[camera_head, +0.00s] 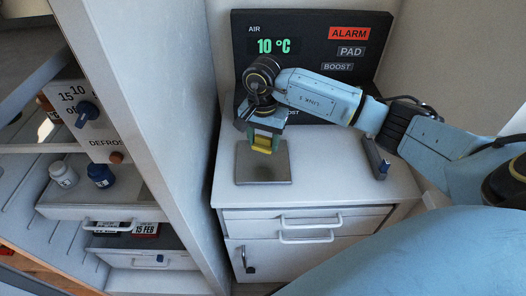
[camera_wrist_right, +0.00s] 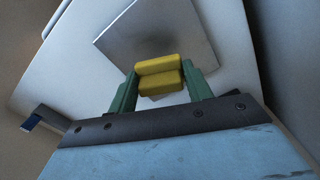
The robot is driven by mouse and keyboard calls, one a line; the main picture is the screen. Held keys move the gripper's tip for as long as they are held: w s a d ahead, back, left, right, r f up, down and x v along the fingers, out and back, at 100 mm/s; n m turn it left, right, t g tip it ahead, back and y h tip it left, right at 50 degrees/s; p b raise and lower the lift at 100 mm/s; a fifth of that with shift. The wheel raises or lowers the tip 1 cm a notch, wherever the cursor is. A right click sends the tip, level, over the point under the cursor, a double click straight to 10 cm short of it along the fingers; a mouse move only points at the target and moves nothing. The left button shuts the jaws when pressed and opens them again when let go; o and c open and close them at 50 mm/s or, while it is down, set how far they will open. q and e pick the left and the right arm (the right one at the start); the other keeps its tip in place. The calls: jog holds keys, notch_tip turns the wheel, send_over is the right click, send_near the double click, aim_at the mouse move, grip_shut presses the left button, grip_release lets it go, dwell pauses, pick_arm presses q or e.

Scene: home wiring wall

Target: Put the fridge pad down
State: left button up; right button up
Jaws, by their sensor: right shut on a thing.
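My right gripper (camera_head: 263,138) points down over the white cabinet and is shut on a yellow block (camera_head: 262,145), which I take to be the fridge pad. In the right wrist view, the yellow block (camera_wrist_right: 160,76) shows a groove across its middle and sits between the green fingers of the right gripper (camera_wrist_right: 161,88). A flat grey square plate (camera_head: 264,172) lies under it on the cabinet top; it also shows in the wrist view (camera_wrist_right: 150,35). I cannot tell whether block and plate touch. My left gripper is not in view.
A black display panel (camera_head: 345,48) reading 10 °C stands behind the white cabinet (camera_head: 330,185). A small dark block with a blue part (camera_head: 377,160) is on the cabinet's right. An open fridge with shelves, bottles and a dial (camera_head: 88,112) is at left.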

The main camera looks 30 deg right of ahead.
aim_at(263, 144)
notch_tip(263, 144, down, 4)
jog(key=shift+f, duration=0.25)
jog(key=shift+f, duration=0.15)
jog(key=o, duration=1)
jog(key=shift+r, duration=0.2)
notch_tip(263, 144, up, 12)
